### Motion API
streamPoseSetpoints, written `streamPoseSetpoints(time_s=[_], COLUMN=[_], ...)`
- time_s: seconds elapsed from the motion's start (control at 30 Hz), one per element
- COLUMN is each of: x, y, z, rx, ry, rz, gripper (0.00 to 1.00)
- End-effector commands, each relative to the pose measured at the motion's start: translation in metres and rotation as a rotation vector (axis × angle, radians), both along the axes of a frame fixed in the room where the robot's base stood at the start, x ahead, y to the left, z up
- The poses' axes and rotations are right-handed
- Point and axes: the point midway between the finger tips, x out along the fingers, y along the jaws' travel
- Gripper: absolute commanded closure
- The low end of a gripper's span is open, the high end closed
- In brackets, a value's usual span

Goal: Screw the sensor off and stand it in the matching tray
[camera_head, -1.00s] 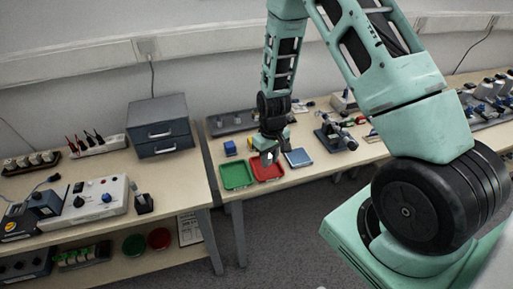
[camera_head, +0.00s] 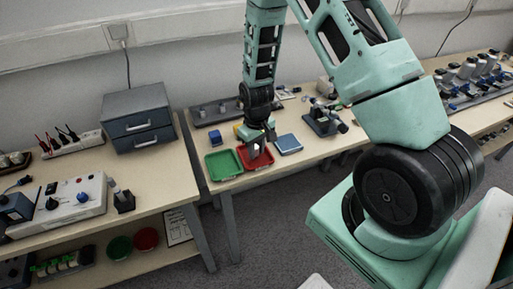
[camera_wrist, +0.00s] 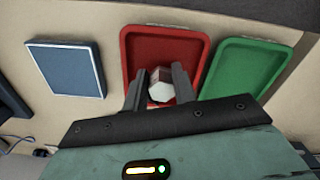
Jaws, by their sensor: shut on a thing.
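My gripper (camera_wrist: 159,88) is shut on a small pale sensor (camera_wrist: 160,90), which shows between the two dark fingers in the wrist view. The gripper and sensor are over the red tray (camera_wrist: 165,45); I cannot tell whether the sensor touches its floor. In the head view the gripper (camera_head: 256,146) is above the red tray (camera_head: 262,164), and the sensor is too small to make out clearly. The green tray (camera_wrist: 243,66) lies beside the red one; it also shows in the head view (camera_head: 222,165). Both trays look otherwise empty.
A flat blue-grey pad (camera_wrist: 65,70) lies on the other side of the red tray; it also shows in the head view (camera_head: 288,143). A blue block (camera_head: 217,134) and a dark clamp-like fixture (camera_head: 322,118) stand nearby. A grey drawer unit (camera_head: 137,118) stands on the left table.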

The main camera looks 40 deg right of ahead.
Motion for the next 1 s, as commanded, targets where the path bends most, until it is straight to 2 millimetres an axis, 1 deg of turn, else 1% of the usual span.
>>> streamPoseSetpoints(time_s=[0.47,1.0], x=[0.0003,0.0004], y=[0.0000,-0.0001], z=[-0.0017,-0.0094], rx=[0.000,0.000], ry=[-0.001,-0.001], rz=[0.001,0.001], gripper=[1.00,1.00])
